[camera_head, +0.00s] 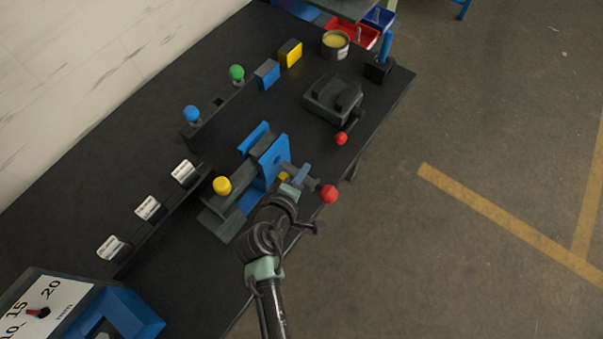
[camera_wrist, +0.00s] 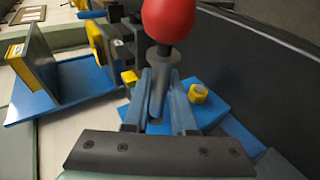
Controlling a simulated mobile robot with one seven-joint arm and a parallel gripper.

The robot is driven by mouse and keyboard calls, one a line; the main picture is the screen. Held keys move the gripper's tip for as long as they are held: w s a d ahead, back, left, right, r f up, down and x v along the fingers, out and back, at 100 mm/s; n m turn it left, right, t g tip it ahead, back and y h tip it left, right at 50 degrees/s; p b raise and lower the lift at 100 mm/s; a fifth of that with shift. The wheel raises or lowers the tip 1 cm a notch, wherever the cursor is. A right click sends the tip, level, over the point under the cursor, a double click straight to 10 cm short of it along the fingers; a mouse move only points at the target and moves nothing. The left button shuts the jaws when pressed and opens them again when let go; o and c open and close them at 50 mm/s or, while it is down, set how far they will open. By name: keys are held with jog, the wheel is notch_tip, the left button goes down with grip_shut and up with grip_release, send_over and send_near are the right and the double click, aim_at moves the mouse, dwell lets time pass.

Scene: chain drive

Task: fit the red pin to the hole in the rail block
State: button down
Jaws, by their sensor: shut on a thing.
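The red pin has a red ball head (camera_head: 330,193) and a grey shaft. In the wrist view the ball (camera_wrist: 168,18) stands out beyond the fingers, and the shaft (camera_wrist: 160,72) lies between them. My gripper (camera_head: 300,178) is shut on this shaft, beside the blue clamp-like fixture (camera_head: 270,160) near the table's right edge. The wrist view also shows my gripper (camera_wrist: 160,105). The dark rail block (camera_head: 207,119) lies farther up and left, apart from the pin. It carries a blue-headed pin (camera_head: 191,114) and a green-headed pin (camera_head: 237,72), with a dark opening between them.
A yellow ball knob (camera_head: 222,185) stands left of the fixture. A dark vise (camera_head: 333,97) with a red-ended handle is beyond. Blue and yellow blocks (camera_head: 290,53) and a tin (camera_head: 335,44) stand at the back. White-labelled pieces (camera_head: 148,208) line the left.

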aim_at(286, 169)
jog(key=shift+w+a, duration=0.15)
jog(key=shift+w+a, duration=0.2)
jog(key=shift+a, duration=0.05)
jog(key=shift+w+a+b, duration=0.65)
jog(key=shift+w+a, duration=0.05)
jog(key=shift+a, duration=0.3)
jog(key=shift+w+a+b, duration=0.6)
jog(key=shift+w+a, duration=0.1)
jog(key=shift+a, duration=0.25)
jog(key=shift+s+d+r, duration=0.1)
jog(key=shift+s+d+p, duration=0.65)
jog(key=shift+s+d, duration=0.05)
jog(key=shift+d, duration=0.3)
jog(key=shift+s+d+p, duration=0.6)
jog(key=shift+s+d, duration=0.05)
jog(key=shift+d, duration=0.3)
jog(key=shift+w+a+b, duration=0.4)
jog(key=shift+w+a, duration=0.3)
jog(key=shift+a, duration=0.3)
dwell(1.0)
jog(key=shift+w+a, duration=0.15)
jog(key=shift+a, duration=0.1)
jog(key=shift+w+a+b, duration=0.55)
jog(key=shift+a, duration=0.2)
